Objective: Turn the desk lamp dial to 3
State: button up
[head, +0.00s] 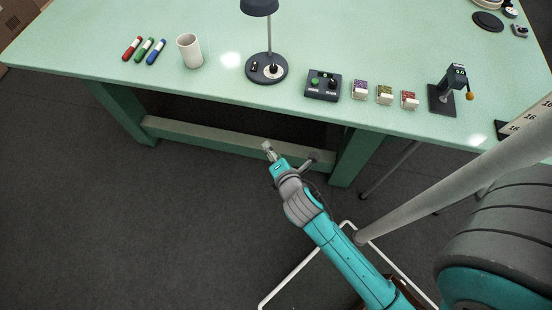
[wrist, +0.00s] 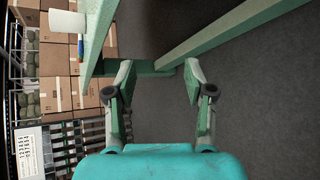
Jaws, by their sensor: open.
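The desk lamp (head: 266,70) stands upright near the front edge of the green table in the head view. It has a dark shade, a thin grey pole and a round dark base. On the base are a small dark switch-like part and a round dial (head: 273,71) on a pale disc. The dial's setting is too small to read. My gripper (head: 268,148) is below and in front of the table edge, apart from the lamp. In the wrist view my gripper (wrist: 158,82) shows open and empty, its two fingers wide apart. The lamp is not seen in the wrist view.
The table (head: 210,97) carries a white mug (head: 189,51), red, green and blue markers (head: 143,50), a dark control box (head: 323,85), several small card boxes (head: 384,95) and a dark stand device (head: 447,90). Stacked cartons (wrist: 60,65) show in the wrist view. Bare tabletop surrounds the lamp base.

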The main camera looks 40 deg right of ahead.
jog(key=shift+s+a+f+m+y, duration=0.1)
jog(key=shift+s+a+m+y, duration=0.15)
jog(key=shift+s, duration=0.35)
jog(key=shift+s+a+f+m+y, duration=0.15)
jog(key=shift+s+a+m, duration=0.15)
jog(key=shift+s, duration=0.25)
jog(key=shift+s+r, duration=0.1)
